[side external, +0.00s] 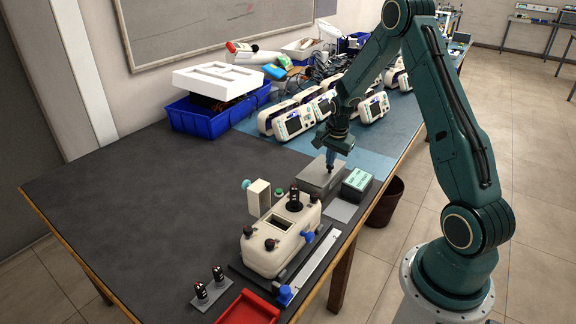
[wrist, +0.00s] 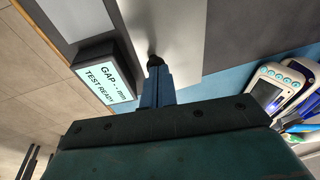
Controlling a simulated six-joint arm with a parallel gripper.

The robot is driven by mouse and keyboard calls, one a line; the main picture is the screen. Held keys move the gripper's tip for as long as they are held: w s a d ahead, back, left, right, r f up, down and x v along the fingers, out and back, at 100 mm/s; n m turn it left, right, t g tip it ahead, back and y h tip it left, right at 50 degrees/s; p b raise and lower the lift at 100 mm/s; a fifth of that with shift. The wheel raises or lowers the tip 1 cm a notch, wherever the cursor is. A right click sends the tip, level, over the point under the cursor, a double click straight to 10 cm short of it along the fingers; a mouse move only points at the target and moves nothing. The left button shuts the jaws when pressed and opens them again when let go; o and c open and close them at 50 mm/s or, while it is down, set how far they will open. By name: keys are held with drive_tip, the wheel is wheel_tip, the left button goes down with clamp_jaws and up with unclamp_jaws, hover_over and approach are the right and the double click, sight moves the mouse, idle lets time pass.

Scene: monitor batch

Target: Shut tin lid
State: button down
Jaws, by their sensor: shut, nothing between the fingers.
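The grey metal tin (side external: 312,182) stands on the dark bench mat near the blue area, with its lid lying flat on top in the side view. In the wrist view the pale grey lid (wrist: 185,35) fills the upper middle. My gripper (side external: 330,165) points down over the tin, its fingers closed together and empty. In the wrist view the closed fingertips (wrist: 155,62) are at or just above the lid; I cannot tell if they touch. Whether a thin gap remains under the lid is not visible.
A small display box (side external: 357,182) beside the tin reads "GAP -- mm, TEST READY" in the wrist view (wrist: 104,80). A cream fixture (side external: 275,245) and red tray (side external: 250,308) stand nearer the camera. White monitors (side external: 293,122) stand behind. The mat's left side is clear.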

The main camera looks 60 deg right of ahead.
drive_tip(key=shift+s+f, duration=0.2)
drive_tip(key=shift+f, duration=0.1)
drive_tip(key=shift+r, duration=0.1)
drive_tip(key=shift+r, duration=2.95)
